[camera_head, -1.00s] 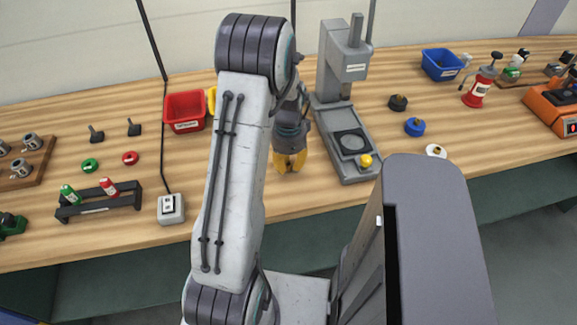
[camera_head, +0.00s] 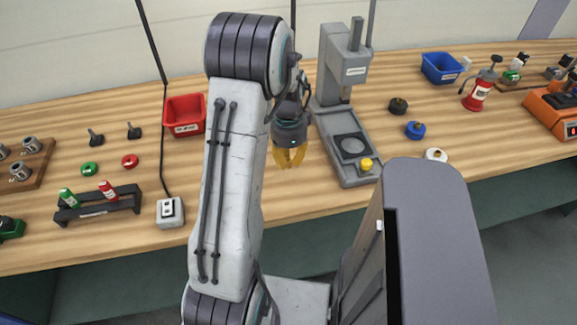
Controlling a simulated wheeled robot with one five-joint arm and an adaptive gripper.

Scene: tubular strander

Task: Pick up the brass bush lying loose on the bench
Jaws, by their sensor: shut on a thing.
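My gripper (camera_head: 290,158), with yellow fingers, points down over the bench (camera_head: 250,205), just left of the grey press. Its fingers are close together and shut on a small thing. I take this to be the brass bush, but it is hardly told apart from the yellow fingers and mostly hidden by them. No other loose brass bush shows on the bare bench. My arm hides part of the bench left of the gripper.
The grey press (camera_head: 350,150) with a yellow knob stands close right of my gripper. A red bin (camera_head: 184,115) is behind left, and a switch box (camera_head: 170,211) and bottle rack (camera_head: 98,208) front left. The bench front below the gripper is clear.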

